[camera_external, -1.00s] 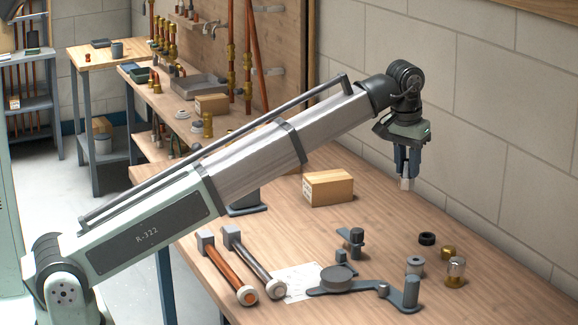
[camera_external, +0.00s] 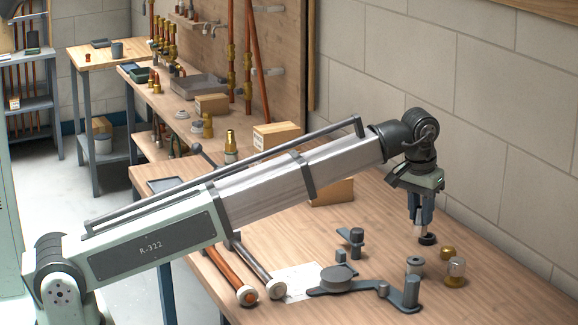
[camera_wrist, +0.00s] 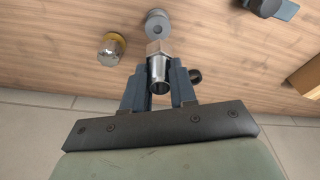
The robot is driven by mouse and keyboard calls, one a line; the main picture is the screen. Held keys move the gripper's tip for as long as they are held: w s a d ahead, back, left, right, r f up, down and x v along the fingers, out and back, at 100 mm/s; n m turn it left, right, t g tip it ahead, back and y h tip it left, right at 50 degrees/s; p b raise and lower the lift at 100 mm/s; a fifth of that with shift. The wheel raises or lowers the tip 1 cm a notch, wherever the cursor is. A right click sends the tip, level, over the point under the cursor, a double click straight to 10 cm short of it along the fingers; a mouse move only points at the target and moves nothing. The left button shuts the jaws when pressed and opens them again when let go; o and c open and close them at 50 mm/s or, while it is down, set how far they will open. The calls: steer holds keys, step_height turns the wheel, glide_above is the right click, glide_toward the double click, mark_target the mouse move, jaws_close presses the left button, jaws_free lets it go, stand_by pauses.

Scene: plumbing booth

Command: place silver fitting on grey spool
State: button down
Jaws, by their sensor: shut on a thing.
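The silver fitting (camera_wrist: 157,72) is held upright between the two blue fingers of my gripper (camera_wrist: 158,88) in the wrist view. In the external view my gripper (camera_external: 420,226) points down, low over the right side of the bench, and the fitting is small and hard to make out. The grey spool (camera_external: 414,265) stands on the bench, nearer the camera than my gripper. In the wrist view the spool (camera_wrist: 157,23) shows its round top with a centre hole, just beyond the fitting and apart from it.
A black ring (camera_external: 428,239) lies by my fingertips. A grey jointed tool (camera_external: 338,279) lies to the left. The wall is close behind.

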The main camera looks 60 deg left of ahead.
mark_target(419, 236)
steer(key=shift+f, duration=3.15)
steer(key=c, duration=0.9)
jaws_free()
steer(key=shift+f, duration=0.1)
steer(key=r, duration=0.4)
steer(key=s+r, duration=0.1)
steer(key=r, duration=0.7)
steer(key=shift+s+d+r, duration=0.1)
steer(key=shift+s+d, duration=0.25)
steer(key=shift+a, duration=0.1)
